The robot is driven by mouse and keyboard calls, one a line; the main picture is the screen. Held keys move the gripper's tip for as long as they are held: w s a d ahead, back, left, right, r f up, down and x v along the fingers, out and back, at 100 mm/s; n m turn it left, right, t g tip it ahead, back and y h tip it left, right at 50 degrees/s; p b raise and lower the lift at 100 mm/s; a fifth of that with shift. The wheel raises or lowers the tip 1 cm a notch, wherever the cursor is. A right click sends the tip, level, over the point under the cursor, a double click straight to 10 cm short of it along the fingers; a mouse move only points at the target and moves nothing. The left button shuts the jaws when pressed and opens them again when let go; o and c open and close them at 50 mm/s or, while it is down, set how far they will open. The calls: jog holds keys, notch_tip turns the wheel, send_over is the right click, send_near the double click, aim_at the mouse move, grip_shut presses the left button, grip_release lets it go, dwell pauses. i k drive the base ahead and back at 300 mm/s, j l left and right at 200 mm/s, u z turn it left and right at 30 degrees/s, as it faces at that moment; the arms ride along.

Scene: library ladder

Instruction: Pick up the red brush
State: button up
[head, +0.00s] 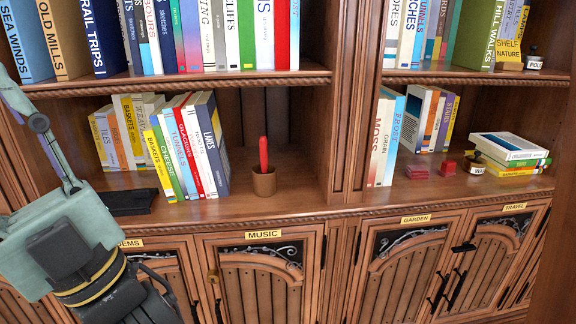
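The red brush (263,154) stands upright in a small brown cup (264,182) on the lower open shelf, left of the wooden divider. Only its red upper part shows; its lower end is hidden in the cup. My gripper (152,297) is at the lower left, in front of the cabinet doors, below and left of the cup and well apart from it. It is dark and partly cut off by the frame, so I cannot tell its finger opening.
Leaning books (190,147) stand left of the cup. A black flat object (128,202) lies on the shelf beside my arm. The shelf right of the cup is clear up to the divider (345,120). Red blocks (417,171) and stacked books (509,150) lie farther right.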

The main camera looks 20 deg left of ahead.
aim_at(263, 142)
jog(key=u, duration=0.7)
jog(key=z, duration=1.2)
jog(key=u, duration=1.2)
